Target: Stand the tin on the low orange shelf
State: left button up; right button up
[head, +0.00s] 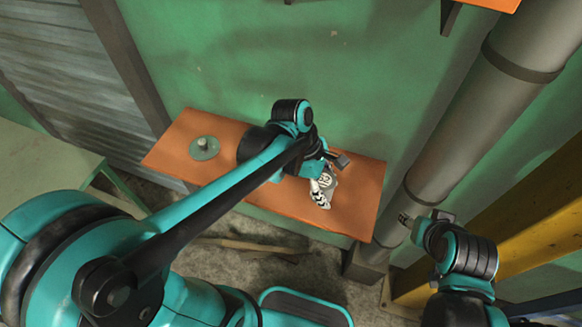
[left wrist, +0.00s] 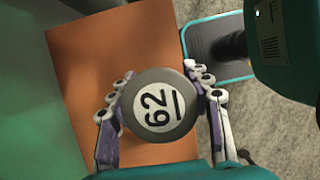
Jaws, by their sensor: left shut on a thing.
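In the head view the tin (head: 326,180) shows partly behind the fingers, over the right half of the low orange shelf (head: 354,206). My left gripper (head: 322,188) is shut on it, with one finger on each side in the left wrist view (left wrist: 160,112). The shelf (left wrist: 95,55) lies beneath the tin there; I cannot tell whether they touch. My right gripper (head: 408,220) is right of the shelf, near the pipe; its jaw state is unclear.
A grey-green round object with a knob (head: 204,148) sits on the shelf's left part. A grey pipe (head: 470,118) runs down at the right, beside a yellow beam (head: 520,225). A pale green bench (head: 45,160) stands left. Another orange shelf (head: 492,4) is at the top right.

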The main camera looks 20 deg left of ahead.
pick_arm(q)
jog(key=b, duration=0.3)
send_over(305, 189)
notch_tip(305, 189, down, 6)
jog(key=shift+a+r, duration=0.1)
jog(key=shift+r, duration=0.1)
notch_tip(305, 189, down, 4)
jog(key=shift+f+b, duration=0.1)
jog(key=shift+b, duration=0.5)
jog(key=o, duration=1.4)
